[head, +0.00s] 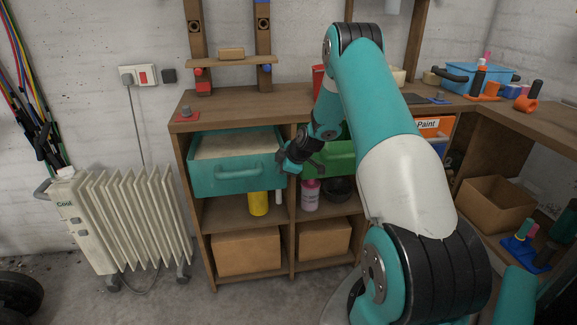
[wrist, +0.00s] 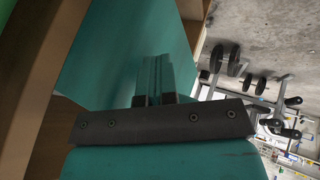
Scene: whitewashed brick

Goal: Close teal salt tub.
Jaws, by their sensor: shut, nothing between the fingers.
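The teal salt tub (head: 236,178) is a drawer-like bin in the upper left bay of the wooden shelf unit. It is pulled out from the bay, and pale, salt-like contents show inside it. A teal handle is on its front. My gripper (head: 284,162) is shut and empty at the right end of the tub's front. I cannot tell whether it touches the tub. In the wrist view, a large teal surface (wrist: 120,45), apparently the tub, fills the area left of and beyond my gripper (wrist: 155,68).
A green bin (head: 338,160) is in the bay to the right, partly behind my arm. A yellow container (head: 258,204) and a pink bottle (head: 310,196) stand on the shelf below. Cardboard boxes fill the bottom bays. A white radiator (head: 125,222) stands left of the unit.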

